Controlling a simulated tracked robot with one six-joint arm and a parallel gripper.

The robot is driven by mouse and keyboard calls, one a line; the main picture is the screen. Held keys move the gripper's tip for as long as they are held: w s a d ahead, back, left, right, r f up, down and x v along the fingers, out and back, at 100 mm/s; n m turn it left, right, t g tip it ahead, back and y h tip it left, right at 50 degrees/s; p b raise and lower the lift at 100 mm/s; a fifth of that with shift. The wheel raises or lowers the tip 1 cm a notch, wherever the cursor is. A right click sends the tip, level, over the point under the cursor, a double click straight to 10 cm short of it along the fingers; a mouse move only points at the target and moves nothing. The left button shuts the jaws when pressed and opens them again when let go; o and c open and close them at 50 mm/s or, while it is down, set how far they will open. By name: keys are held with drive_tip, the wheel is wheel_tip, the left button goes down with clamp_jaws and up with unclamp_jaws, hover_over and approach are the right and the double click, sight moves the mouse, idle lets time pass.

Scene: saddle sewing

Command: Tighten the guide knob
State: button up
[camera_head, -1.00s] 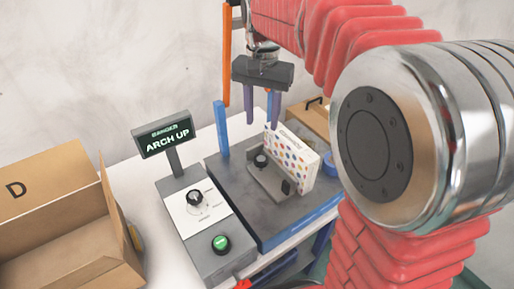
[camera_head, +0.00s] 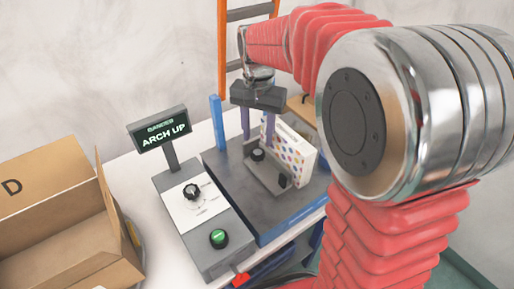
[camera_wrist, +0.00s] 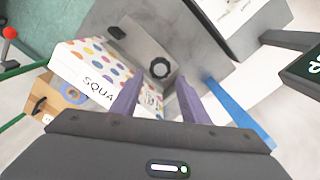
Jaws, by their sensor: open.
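The guide knob looks to be the round black knob (camera_head: 257,154) on the grey metal guide (camera_head: 264,178) on the machine's bed. It also shows in the wrist view, where the knob (camera_wrist: 160,68) lies just beyond the gap between the fingertips. My gripper (camera_head: 258,138) is open and empty, its two purple fingers pointing down above the knob. In the wrist view the fingers (camera_wrist: 157,88) are spread either side of the picture's middle, apart from the knob. A white box with coloured dots (camera_head: 290,150) stands upright against the guide.
A blue post (camera_head: 217,123) rises left of my gripper. The control box (camera_head: 198,235) has a black dial (camera_head: 191,191) and a green button (camera_head: 218,238). Its sign (camera_head: 160,134) reads ARCH UP. An open cardboard box (camera_head: 60,200) stands at left. A smaller black part (camera_head: 284,181) sits on the guide.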

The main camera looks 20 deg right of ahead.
sight(258, 152)
wheel_tip(258, 152, down, 6)
drive_tip(key=shift+r, duration=0.1)
drive_tip(key=shift+c, duration=0.5)
